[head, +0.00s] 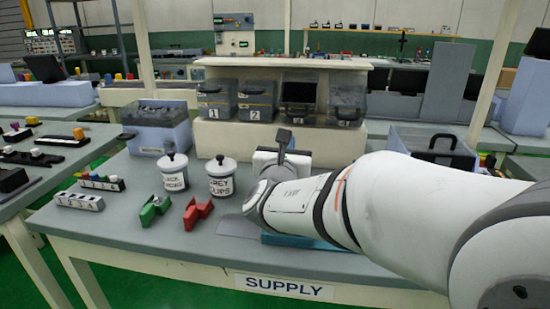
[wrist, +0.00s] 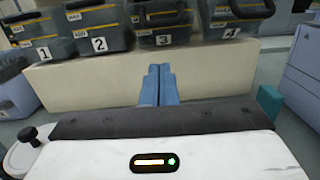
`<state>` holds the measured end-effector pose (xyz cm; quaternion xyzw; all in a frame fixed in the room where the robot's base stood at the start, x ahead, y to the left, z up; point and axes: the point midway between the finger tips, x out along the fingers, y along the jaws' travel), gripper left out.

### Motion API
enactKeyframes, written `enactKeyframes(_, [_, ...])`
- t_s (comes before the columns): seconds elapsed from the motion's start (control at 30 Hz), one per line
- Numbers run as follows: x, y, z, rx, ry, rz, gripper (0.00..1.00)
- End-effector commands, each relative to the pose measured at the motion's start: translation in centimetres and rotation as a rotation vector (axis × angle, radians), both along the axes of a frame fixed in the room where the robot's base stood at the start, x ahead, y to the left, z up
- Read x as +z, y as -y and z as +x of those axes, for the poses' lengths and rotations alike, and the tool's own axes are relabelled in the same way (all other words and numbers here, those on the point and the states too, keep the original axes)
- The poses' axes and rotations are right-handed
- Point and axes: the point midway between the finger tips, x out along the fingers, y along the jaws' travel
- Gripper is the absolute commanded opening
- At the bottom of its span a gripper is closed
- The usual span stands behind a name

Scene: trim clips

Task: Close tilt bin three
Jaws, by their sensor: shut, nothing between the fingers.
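Tilt bin three (head: 298,100) is a grey bin in the row on the cream stand, between bins two and four. In the head view its upper front shows a dark opening, unlike its neighbours, so it looks tipped open; its number is hard to see there. In the wrist view bin three (wrist: 163,37) shows its 3 label and dark handle. My gripper (wrist: 158,72) has blue fingers held together, empty, in front of the cream stand and below bins two and three. In the head view my arm hides the fingers.
Bin one (head: 215,101), bin two (head: 256,101) and bin four (head: 346,104) flank it. Two lidded pots (head: 221,178), a green clip (head: 154,210) and a red clip (head: 198,212) are on the table left of my arm. A grey open box (head: 432,147) stands right.

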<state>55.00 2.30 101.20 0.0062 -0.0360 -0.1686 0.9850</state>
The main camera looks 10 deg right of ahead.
Motion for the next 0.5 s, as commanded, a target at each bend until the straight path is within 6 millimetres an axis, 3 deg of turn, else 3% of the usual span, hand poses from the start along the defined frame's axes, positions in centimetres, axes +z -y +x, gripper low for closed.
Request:
enactKeyframes(0.03, [-0.1, 0.5, 1.0, -0.004, -0.001, -0.002, 0.00])
enactKeyframes(0.2, [2.1, 1.0, 2.5, -0.001, 0.001, 0.001, 0.00])
enactKeyframes(0.5, [3.1, 1.2, 3.4, 0.001, 0.000, 0.000, 0.00])
